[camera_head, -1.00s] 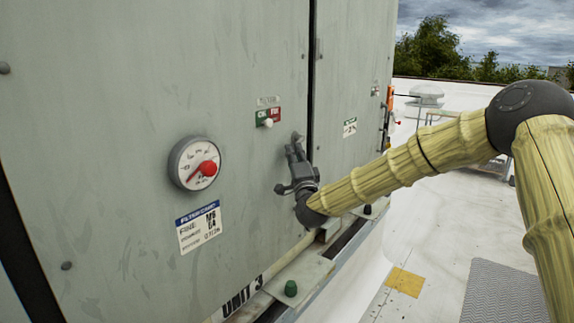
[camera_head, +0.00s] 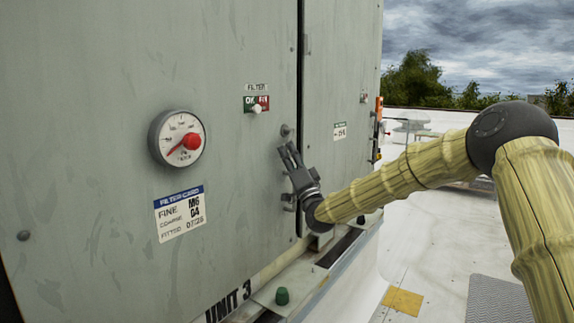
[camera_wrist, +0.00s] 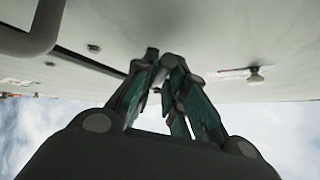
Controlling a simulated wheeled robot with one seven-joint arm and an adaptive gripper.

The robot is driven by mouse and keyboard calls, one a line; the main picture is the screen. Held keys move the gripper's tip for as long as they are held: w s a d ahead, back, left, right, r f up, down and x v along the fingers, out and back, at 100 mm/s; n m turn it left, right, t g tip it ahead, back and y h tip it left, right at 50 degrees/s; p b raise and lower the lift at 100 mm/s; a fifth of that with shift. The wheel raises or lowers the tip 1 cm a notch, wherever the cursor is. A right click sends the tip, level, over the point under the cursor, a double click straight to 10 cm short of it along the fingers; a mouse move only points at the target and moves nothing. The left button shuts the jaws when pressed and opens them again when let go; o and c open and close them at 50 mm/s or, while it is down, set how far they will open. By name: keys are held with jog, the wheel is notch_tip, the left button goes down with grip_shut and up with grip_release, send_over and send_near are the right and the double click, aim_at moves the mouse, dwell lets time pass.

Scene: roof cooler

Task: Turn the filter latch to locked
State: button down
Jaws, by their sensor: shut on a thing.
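The filter latch (camera_head: 287,131) is a small dark grey fitting on the cabinet panel, just left of the door seam, below and right of the green-and-red FILTER label (camera_head: 256,104). My gripper (camera_head: 288,151) is against the panel just below the latch's round top, its fingers pointing up and left. It is shut on the latch's handle, which the fingers mostly hide. In the wrist view my gripper's fingertips (camera_wrist: 165,60) meet close to the panel. The latch's exact angle cannot be told.
A ledge with a green cap (camera_head: 282,296) runs along the cabinet's foot. Open white roof (camera_head: 410,250) lies to the right.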

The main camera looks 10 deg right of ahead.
jog(key=shift+w+d+f+n+g+y+b, duration=0.4)
jog(key=shift+n+g+y+b, duration=1.1)
jog(key=shift+n, duration=1.15)
jog(key=shift+w+d+f+n+g+y+b, duration=0.15)
jog(key=shift+w+d+n+g+y+b, duration=0.4)
jog(key=shift+n+g+y+b, duration=1.4)
jog(key=shift+w+d+f+n+g+y+b, duration=0.3)
jog(key=shift+w+n+g+y, duration=0.6)
jog(key=shift+n+y, duration=2.05)
jog(key=shift+s+d+n+g+h, duration=0.1)
jog(key=shift+s+n+g+h, duration=0.15)
jog(key=shift+n+g, duration=0.3)
jog(key=c, duration=1.5)
grip_release()
jog(key=shift+w, duration=0.1)
jog(key=shift+o, duration=0.2)
jog(key=shift+r, duration=0.1)
jog(key=v, duration=1.2)
